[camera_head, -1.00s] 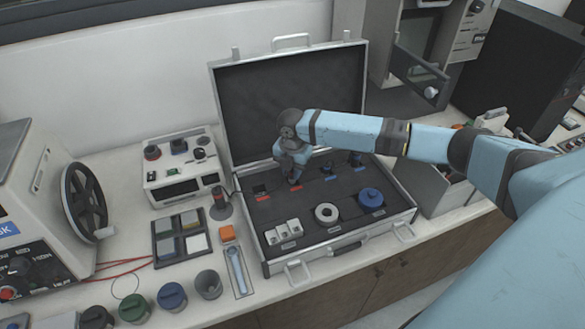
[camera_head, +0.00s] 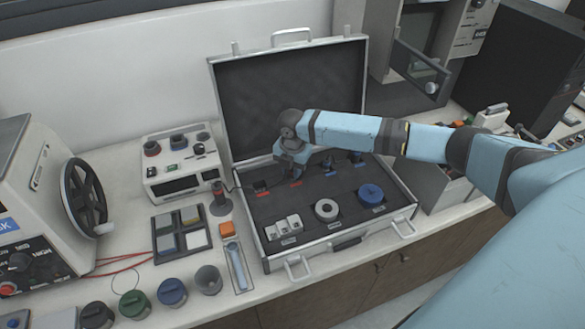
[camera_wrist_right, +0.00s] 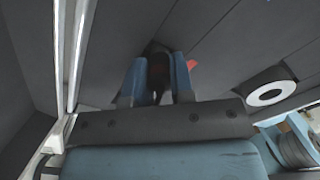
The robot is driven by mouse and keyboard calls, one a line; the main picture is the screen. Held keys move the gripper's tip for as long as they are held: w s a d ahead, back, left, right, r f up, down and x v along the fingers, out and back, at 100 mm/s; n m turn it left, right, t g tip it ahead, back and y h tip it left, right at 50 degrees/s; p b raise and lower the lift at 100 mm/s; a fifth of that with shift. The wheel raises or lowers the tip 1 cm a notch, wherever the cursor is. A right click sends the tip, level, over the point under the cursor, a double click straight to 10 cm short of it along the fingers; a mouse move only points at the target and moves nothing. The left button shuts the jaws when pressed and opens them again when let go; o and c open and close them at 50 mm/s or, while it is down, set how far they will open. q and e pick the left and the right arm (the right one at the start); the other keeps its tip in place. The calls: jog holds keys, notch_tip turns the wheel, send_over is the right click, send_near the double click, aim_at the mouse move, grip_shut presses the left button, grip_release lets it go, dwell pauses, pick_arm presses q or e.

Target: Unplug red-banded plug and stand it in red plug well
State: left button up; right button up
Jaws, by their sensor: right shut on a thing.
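My right gripper (camera_head: 297,171) is over the back left part of the open case's dark foam, above a red label (camera_head: 295,184). A red label (camera_wrist_right: 192,65) shows beside the right finger. The plug's lower end and any gap to the foam cannot be made out. Another red label (camera_head: 262,195) lies to the left, by a dark recess (camera_head: 260,186). My left gripper is not in view.
Blue-banded plugs (camera_head: 327,165) stand right of my gripper. A white ring (camera_head: 326,210), a blue spool (camera_head: 371,195) and pale blocks (camera_head: 284,228) fill the front. The upright lid (camera_head: 290,95) is close behind. A red-and-dark upright tool (camera_head: 218,190) stands left of the case.

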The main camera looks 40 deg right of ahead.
jog(key=shift+f, duration=0.15)
jog(key=o, duration=0.4)
jog(key=shift+c, duration=0.2)
jog(key=o, duration=1.1)
notch_tip(320, 180, up, 8)
jog(key=p, duration=0.7)
jog(key=shift+f+p, duration=0.25)
jog(key=shift+p, duration=0.1)
